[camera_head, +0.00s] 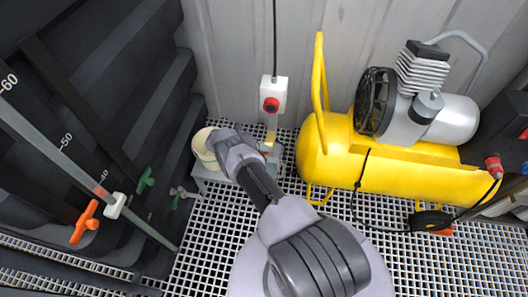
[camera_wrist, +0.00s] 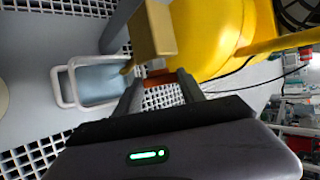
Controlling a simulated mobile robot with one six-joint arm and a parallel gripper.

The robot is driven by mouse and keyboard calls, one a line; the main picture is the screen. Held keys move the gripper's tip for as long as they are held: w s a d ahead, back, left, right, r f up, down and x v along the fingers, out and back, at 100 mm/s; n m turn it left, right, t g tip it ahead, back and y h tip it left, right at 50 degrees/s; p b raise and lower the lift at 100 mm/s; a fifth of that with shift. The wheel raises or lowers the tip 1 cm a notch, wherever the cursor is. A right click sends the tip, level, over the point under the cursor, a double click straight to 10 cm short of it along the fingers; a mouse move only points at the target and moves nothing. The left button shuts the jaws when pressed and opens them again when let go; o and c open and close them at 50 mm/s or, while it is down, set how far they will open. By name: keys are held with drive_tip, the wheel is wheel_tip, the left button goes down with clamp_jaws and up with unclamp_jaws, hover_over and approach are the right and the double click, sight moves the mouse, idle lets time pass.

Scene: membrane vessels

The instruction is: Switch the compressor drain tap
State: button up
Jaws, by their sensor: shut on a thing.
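The compressor (camera_head: 385,165) stands on the grating at the right, with a yellow tank and a grey motor. The tank also shows in the wrist view (camera_wrist: 215,35). A brass-coloured tap body (camera_wrist: 152,30) with a small spout sits left of the tank in the wrist view. It shows small in the head view (camera_head: 270,137). The tap's red-brown handle (camera_wrist: 159,77) lies between my fingertips. My gripper (camera_wrist: 161,82) is shut on it. In the head view my arm largely hides the gripper, and the handle's angle is hard to tell.
A white box with a red button (camera_head: 272,96) hangs on a cable above my gripper. A cream round thing (camera_head: 203,147) sits on a low grey stand (camera_head: 212,176) to the left. A dark tank with a sight tube, orange handle (camera_head: 84,221) and green handles is further left.

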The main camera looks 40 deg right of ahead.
drive_tip(key=o, duration=1.4)
drive_tip(key=shift+c, duration=0.2)
drive_tip(key=p+v, duration=0.4)
drive_tip(key=v, duration=1.3)
drive_tip(key=shift+a, duration=0.2)
drive_tip(key=shift+r, duration=0.1)
drive_tip(key=shift+c, duration=0.2)
